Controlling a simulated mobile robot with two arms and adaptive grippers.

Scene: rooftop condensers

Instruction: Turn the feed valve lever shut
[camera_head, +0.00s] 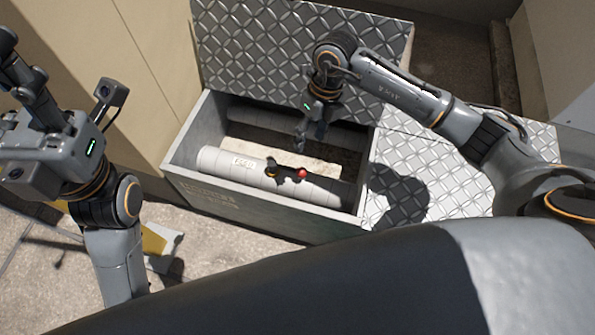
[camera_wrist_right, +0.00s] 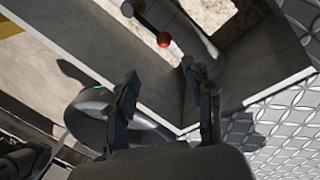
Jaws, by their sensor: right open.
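The feed valve lever (camera_head: 285,172) sits on a pale pipe (camera_head: 225,163) inside an open grey box. It is a short dark bar with a yellow part at its left end and a red ball knob (camera_head: 302,174) at its right. My right gripper (camera_head: 310,142) points down into the box, just behind the knob in the picture. In the right wrist view its two fingers (camera_wrist_right: 161,70) are apart and empty, and the red knob (camera_wrist_right: 164,40) lies beyond them, untouched. My left gripper (camera_head: 18,65) is raised at the far left, away from the box; its finger opening is unclear.
The grey box (camera_head: 240,213) has raised walls around the pipe. Its diamond-plate lid (camera_head: 265,50) stands open behind. A second pipe (camera_head: 255,117) runs along the back. Diamond-plate flooring (camera_head: 440,170) lies to the right. A beige cabinet (camera_head: 130,65) borders the left.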

